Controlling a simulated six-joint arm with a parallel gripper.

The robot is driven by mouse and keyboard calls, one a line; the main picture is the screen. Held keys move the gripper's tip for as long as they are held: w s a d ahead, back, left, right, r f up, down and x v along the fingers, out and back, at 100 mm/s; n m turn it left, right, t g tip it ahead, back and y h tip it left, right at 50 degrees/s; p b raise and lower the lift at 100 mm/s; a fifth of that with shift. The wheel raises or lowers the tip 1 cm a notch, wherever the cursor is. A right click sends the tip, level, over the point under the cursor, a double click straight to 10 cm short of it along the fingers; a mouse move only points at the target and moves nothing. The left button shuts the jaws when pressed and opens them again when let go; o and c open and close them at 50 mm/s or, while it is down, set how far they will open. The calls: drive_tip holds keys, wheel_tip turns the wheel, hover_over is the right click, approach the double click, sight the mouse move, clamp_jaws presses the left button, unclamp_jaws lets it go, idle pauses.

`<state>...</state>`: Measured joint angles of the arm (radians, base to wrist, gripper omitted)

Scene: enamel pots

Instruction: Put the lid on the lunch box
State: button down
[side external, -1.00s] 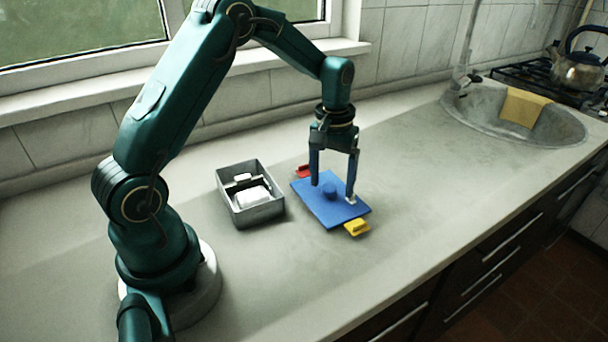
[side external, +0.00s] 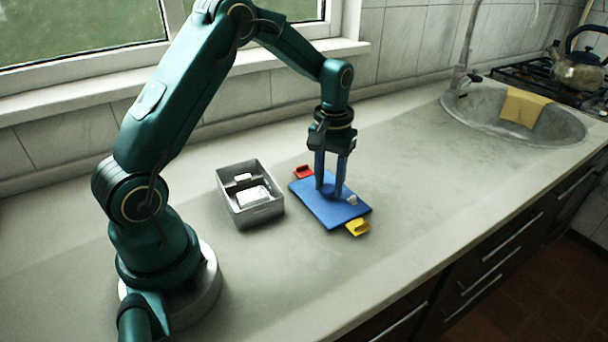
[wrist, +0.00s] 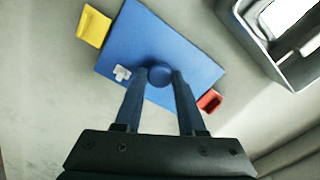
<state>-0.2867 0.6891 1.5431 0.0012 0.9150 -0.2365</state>
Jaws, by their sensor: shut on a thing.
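The blue lid (side external: 321,207) lies flat on the counter, with a red clip (side external: 304,172) at one end and a yellow clip (side external: 357,228) at the other. My gripper (side external: 329,192) is shut on the lid's round blue knob (wrist: 160,75), one finger on each side; the fingers mostly hide the knob in the side view. A small white mark (wrist: 122,73) shows on the lid near one finger. The grey lunch box (side external: 259,213) stands open to the left of the lid, with white things inside. It also shows in the wrist view (wrist: 258,50), at top right.
A sink (side external: 470,118) with a yellow cloth (side external: 522,107) over its rim is at the right, and a kettle (side external: 578,72) stands on the stove behind it. A narrow strip of bare counter separates box and lid. The counter in front is clear.

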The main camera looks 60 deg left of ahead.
sight(328, 187)
drive_tip(key=shift+r, duration=0.1)
drive_tip(key=shift+w+r, duration=0.1)
drive_tip(key=shift+r, duration=2.1)
drive_tip(key=shift+a, duration=0.1)
drive_tip(key=s+a+r, duration=0.3)
drive_tip(key=s+a, duration=0.1)
drive_tip(key=s, duration=0.3)
drive_tip(key=s+a+r, duration=0.2)
drive_tip(key=s+a, duration=0.2)
drive_tip(key=s, duration=0.3)
drive_tip(key=shift+s+f+m, duration=0.15)
drive_tip(key=shift+f+m, duration=0.15)
drive_tip(key=shift+f, duration=1.65)
drive_tip(key=shift+f, duration=0.65)
drive_tip(key=shift+c, duration=2.1)
unclamp_jaws()
